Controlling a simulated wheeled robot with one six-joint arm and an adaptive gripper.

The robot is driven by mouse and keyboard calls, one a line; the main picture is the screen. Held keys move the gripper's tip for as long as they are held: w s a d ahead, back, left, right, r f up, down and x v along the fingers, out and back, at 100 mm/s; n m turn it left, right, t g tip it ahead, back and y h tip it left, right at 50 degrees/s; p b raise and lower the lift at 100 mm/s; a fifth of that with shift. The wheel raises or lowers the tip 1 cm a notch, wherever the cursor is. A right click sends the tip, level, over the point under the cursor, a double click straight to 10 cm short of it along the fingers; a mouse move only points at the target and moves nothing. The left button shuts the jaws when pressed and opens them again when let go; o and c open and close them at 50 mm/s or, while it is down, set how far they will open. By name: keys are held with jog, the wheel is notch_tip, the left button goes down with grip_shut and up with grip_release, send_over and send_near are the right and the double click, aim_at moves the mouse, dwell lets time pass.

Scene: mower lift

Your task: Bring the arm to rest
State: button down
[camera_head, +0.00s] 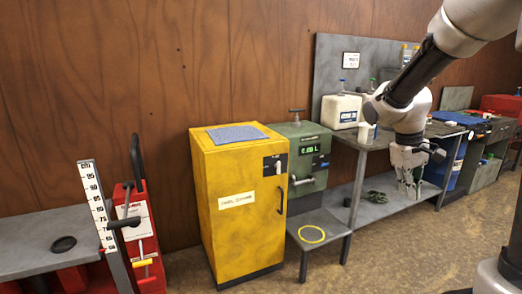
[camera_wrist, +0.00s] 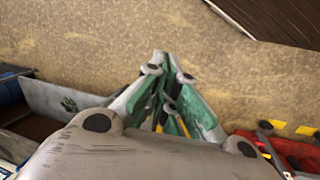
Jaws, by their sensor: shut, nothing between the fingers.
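My gripper (camera_head: 408,188) hangs from my arm at the right of the head view, in front of the grey workbench. Its fingers point down and are shut with nothing between them. In the wrist view my gripper (camera_wrist: 172,62) shows its green-padded fingers meeting at the tips, over bare brown floor. My arm comes in from the top right corner of the head view and bends down at the wrist.
A yellow cabinet (camera_head: 243,205) stands left of the green dispenser (camera_head: 303,155). A white jug (camera_head: 341,111) stands on the workbench (camera_head: 362,144). A red lift (camera_head: 135,235) with a scale post (camera_head: 97,205) is at left. The floor (camera_head: 400,255) in front is clear.

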jog(key=s+a+r+m+t+y, duration=0.1)
jog(key=s+r, duration=0.3)
jog(key=s, duration=0.5)
jog(key=s+a+r+m+t+y, duration=0.1)
jog(key=s+a+r+m+t, duration=0.1)
jog(key=s, duration=0.8)
notch_tip(320, 180, up, 2)
jog(key=shift+s+a+r+t+y, duration=0.2)
jog(key=shift+a+t+y, duration=0.1)
jog(key=shift+t, duration=0.4)
